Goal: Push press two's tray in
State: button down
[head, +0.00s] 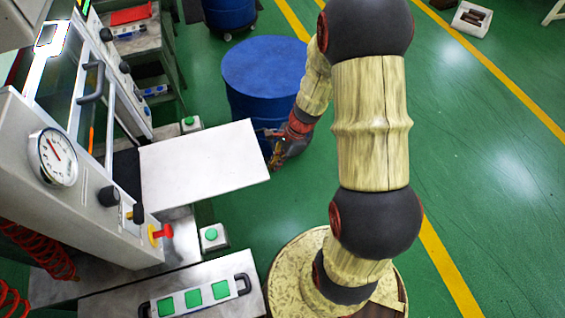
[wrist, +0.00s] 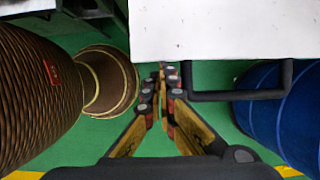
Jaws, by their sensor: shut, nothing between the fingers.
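The tray, a flat white plate (head: 205,165), sticks out to the right from the press (head: 85,190) with the round gauge. Its outer edge faces my gripper (head: 272,158). In the wrist view the tray (wrist: 220,28) fills the upper right, with a black bar handle (wrist: 240,96) below its edge. My gripper (wrist: 165,75) is shut and empty, its fingertips pointing up the picture, close to the tray's near edge and left of the handle. Whether the fingers touch the tray I cannot tell. The tray's inner end is hidden inside the press.
A blue drum (head: 262,70) stands behind the tray's outer corner, close to my forearm. Green-button boxes (head: 213,236) (head: 191,124) flank the tray. A panel with green squares (head: 195,295) lies at the front. Green floor to the right is largely clear.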

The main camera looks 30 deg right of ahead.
aim_at(184, 193)
jog(key=w+a+p, duration=0.1)
jog(key=w+a, duration=0.2)
jog(key=a, duration=0.7)
jog(key=w+a+p, duration=0.2)
jog(key=a, duration=0.8)
jog(key=w+a+p, duration=0.2)
jog(key=w+a, duration=0.1)
jog(key=a, duration=0.7)
jog(key=shift+w+a, duration=0.15)
jog(key=shift+w, duration=0.2)
